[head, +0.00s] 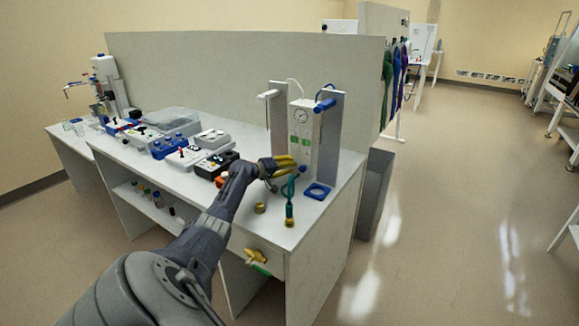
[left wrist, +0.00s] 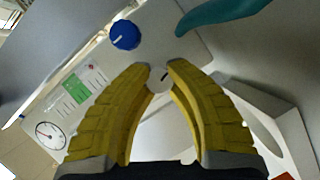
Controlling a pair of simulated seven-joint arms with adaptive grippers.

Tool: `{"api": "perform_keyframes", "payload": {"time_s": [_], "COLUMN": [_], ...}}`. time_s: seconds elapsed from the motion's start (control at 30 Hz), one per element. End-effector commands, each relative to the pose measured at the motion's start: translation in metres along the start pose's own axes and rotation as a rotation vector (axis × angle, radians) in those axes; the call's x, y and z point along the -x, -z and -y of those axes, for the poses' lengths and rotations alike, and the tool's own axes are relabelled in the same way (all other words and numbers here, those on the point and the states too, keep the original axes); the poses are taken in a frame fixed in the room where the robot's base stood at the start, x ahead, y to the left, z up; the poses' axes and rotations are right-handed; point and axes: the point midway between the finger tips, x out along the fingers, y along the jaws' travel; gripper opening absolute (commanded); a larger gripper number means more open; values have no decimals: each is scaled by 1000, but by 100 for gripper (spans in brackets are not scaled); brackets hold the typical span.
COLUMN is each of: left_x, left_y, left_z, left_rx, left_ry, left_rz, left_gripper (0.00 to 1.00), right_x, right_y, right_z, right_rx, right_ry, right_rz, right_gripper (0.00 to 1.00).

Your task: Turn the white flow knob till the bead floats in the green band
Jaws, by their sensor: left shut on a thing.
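The flow panel (head: 299,130) stands upright at the right end of the bench, with a round gauge (head: 301,116) and green marks on its face. In the left wrist view the white flow knob (left wrist: 160,76), with a dark line on it, sits between the yellow fingertips of my left gripper (left wrist: 160,72). The gripper (head: 286,166) is shut on this knob. A green band (left wrist: 76,88) and the gauge (left wrist: 48,134) show on the panel at the left of that view. I cannot make out the bead. My right gripper is not in view.
A blue knob (left wrist: 125,35) sits close to the white one. A teal-and-green hose piece (head: 289,210), a blue square holder (head: 317,191) and a small brass piece (head: 260,208) are near the bench's front edge. Control boxes (head: 200,155) crowd the bench to the left.

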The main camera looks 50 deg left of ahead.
Motion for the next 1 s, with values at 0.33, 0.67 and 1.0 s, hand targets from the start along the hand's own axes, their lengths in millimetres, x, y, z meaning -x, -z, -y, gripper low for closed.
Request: {"api": "perform_keyframes", "payload": {"time_s": [0.33,0.67,1.0], "left_x": [1,1,2], "left_y": [6,6,6], "left_z": [-2,-2,-2], "left_rx": [156,198,198], "left_ry": [-68,-86,-86], "left_rz": [-10,-10,-11], "left_gripper": [0,0,0], "right_x": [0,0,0], "right_y": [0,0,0], "right_z": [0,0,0], "right_rx": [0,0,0], "right_ry": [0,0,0], "right_rz": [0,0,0], "right_gripper": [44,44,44]}}
